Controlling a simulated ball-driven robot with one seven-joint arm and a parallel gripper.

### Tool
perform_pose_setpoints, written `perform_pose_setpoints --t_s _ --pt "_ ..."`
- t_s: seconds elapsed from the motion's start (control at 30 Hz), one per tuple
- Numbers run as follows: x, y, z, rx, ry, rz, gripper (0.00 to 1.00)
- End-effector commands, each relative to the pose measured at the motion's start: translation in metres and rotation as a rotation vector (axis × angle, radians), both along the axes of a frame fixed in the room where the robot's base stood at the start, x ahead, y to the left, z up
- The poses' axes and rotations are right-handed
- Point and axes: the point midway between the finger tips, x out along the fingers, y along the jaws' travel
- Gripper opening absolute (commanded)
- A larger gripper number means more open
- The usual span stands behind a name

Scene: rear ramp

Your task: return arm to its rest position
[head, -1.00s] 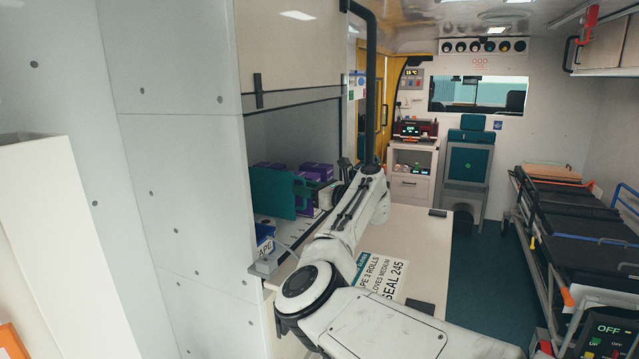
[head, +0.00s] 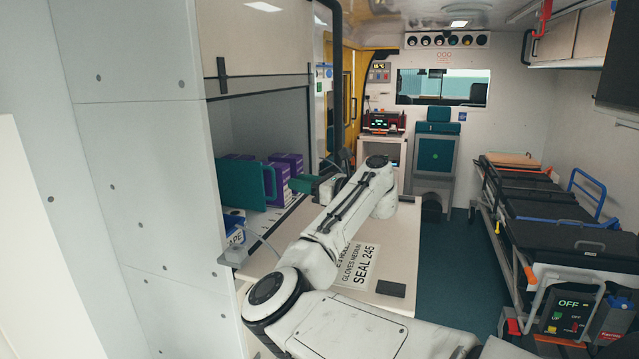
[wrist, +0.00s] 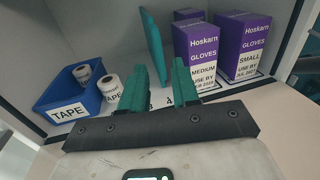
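My gripper (wrist: 158,75) shows two green fingers standing apart in the wrist view, with nothing held between them. The gripper faces the open shelf, with a teal upright panel (wrist: 152,45) and purple glove boxes (wrist: 196,52) beyond the fingers. The arm reaches out over the pale counter (head: 405,235). Part of the gripper is hidden by my arm in the head view.
A blue bin (wrist: 68,98) with tape rolls stands left in the shelf. A black vertical rail (head: 337,80) stands by the cupboard. A stretcher (head: 560,215) is right; teal floor (head: 447,262) between is clear.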

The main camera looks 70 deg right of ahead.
Motion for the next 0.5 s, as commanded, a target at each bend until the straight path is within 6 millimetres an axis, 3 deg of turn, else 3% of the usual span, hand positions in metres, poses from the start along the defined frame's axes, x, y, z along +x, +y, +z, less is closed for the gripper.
perform_pose_setpoints --t_s 0.2,0.5 --pt "-0.018 0.002 -0.001 0.0 0.0 -0.002 0.3" --pt "-0.02 0.002 -0.001 0.0 0.0 -0.001 0.3"
